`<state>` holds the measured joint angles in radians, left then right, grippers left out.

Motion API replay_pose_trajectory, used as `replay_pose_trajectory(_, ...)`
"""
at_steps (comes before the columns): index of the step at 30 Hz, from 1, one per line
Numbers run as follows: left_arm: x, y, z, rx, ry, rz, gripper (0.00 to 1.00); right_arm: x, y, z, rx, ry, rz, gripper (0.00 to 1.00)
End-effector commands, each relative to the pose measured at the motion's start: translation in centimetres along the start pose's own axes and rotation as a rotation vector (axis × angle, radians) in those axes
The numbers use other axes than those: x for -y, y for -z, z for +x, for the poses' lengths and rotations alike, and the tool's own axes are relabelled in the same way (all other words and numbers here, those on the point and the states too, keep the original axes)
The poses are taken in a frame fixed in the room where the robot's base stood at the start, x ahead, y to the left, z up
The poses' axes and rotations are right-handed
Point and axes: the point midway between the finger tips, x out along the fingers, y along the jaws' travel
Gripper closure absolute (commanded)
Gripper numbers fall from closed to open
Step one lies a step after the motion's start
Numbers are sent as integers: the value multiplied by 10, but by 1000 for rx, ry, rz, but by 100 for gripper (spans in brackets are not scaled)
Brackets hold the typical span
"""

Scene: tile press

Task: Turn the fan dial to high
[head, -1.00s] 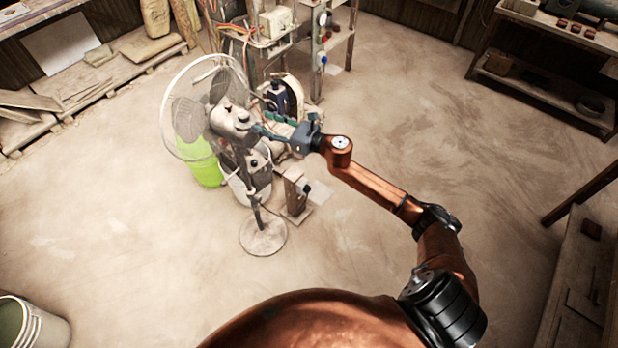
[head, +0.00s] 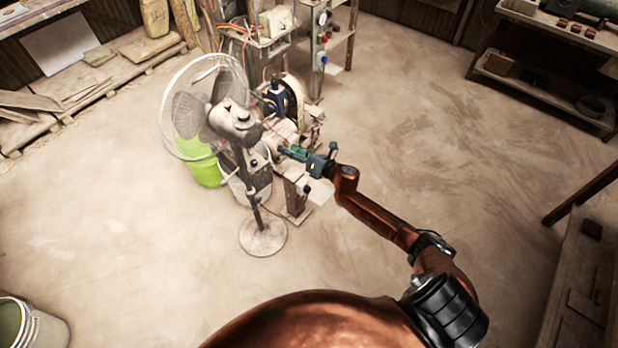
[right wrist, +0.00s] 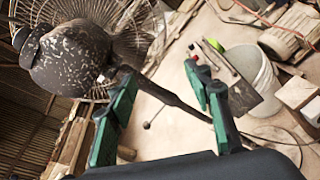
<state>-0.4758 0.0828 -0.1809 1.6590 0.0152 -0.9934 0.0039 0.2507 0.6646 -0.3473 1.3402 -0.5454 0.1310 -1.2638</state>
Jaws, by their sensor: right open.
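A grey pedestal fan (head: 232,122) stands on a round base, with its wire cage facing left. A box on its pole carries a small dark knob (head: 254,163), which looks like the dial; its setting is too small to read. My right gripper (head: 284,150) is open and empty, to the right of the pole and apart from the knob. In the right wrist view, the gripper's green fingers (right wrist: 165,88) are spread, with the fan's motor housing (right wrist: 70,58) at upper left and the pole slanting behind them. My left gripper is not in view.
A tile press with a wheel (head: 292,98) stands close behind the fan. A green bucket (head: 207,172) and a white bucket (right wrist: 248,72) are near the pole. A wooden post (head: 296,196) stands just right of the fan.

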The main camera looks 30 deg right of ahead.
Motion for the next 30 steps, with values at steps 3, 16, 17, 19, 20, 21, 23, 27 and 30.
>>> replay_pose_trajectory(3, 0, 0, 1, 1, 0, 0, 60, 20, 16, -4, -6, 36, 69, 54)
replay_pose_trajectory(16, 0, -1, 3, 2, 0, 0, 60, 80, 67, -22, -13, 153, 305, 54)
replay_pose_trajectory(17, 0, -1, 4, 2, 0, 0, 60, 84, 71, -23, -14, 161, 320, 54)
replay_pose_trajectory(19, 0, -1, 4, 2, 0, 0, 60, 92, 80, -27, -14, 179, 356, 54)
replay_pose_trajectory(20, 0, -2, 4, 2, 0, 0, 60, 96, 83, -28, -14, 186, 370, 54)
replay_pose_trajectory(21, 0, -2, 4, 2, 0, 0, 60, 100, 87, -30, -13, 195, 388, 54)
replay_pose_trajectory(23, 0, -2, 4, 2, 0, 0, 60, 106, 92, -32, -12, 207, 412, 54)
replay_pose_trajectory(27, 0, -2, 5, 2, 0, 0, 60, 115, 102, -37, -11, 228, 451, 54)
replay_pose_trajectory(30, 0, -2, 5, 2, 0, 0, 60, 119, 106, -39, -11, 237, 466, 54)
